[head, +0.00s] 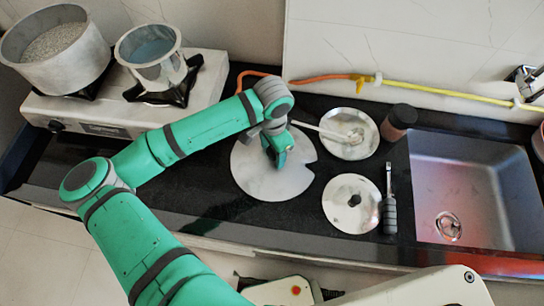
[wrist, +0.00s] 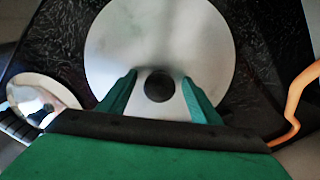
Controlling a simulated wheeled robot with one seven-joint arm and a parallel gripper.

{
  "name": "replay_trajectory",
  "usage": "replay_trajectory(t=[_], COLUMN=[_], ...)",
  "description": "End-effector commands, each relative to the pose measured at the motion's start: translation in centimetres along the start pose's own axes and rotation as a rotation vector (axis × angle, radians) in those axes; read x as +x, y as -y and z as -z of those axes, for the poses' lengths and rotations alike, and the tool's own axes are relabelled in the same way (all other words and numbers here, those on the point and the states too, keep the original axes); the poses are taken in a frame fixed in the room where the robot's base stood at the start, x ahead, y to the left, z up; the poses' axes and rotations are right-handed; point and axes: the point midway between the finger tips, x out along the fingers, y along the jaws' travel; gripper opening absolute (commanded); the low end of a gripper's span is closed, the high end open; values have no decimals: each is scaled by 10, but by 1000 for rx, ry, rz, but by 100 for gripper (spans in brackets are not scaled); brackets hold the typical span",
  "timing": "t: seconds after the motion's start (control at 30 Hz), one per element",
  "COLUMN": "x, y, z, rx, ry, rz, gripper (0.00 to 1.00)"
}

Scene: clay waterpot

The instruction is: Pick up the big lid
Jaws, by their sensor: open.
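The big lid (head: 255,180) is a large, pale grey disc lying on the black counter in the middle of the head view. My gripper (head: 277,158) is over it, pointing down, and hides its middle. In the wrist view the big lid (wrist: 160,35) fills the upper middle, with its round black knob (wrist: 159,87) between the two green fingers. My gripper (wrist: 159,80) is open, with one finger on each side of the knob. I cannot tell whether the fingers touch the lid.
A smaller lid (head: 340,215) with a black knob lies to the right, beside a dark-handled tool (head: 389,212). A plate with a spoon (head: 350,150), a dark jar (head: 398,122) and a sink (head: 470,185) are farther right. A stove (head: 110,112) holds two pots at left.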

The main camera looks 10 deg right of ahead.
Motion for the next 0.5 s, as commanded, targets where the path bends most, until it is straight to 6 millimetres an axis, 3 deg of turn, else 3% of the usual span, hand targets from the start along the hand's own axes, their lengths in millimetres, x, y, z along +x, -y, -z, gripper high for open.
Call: replay_trajectory(t=[0.1, 0.33, 0.5], x=[0, 0, 0], y=[0, -1, 0], z=[0, 1, 2], rx=[0, 2, 3], ry=[0, 0, -1], rz=[0, -1, -1], gripper=[58, 3, 0])
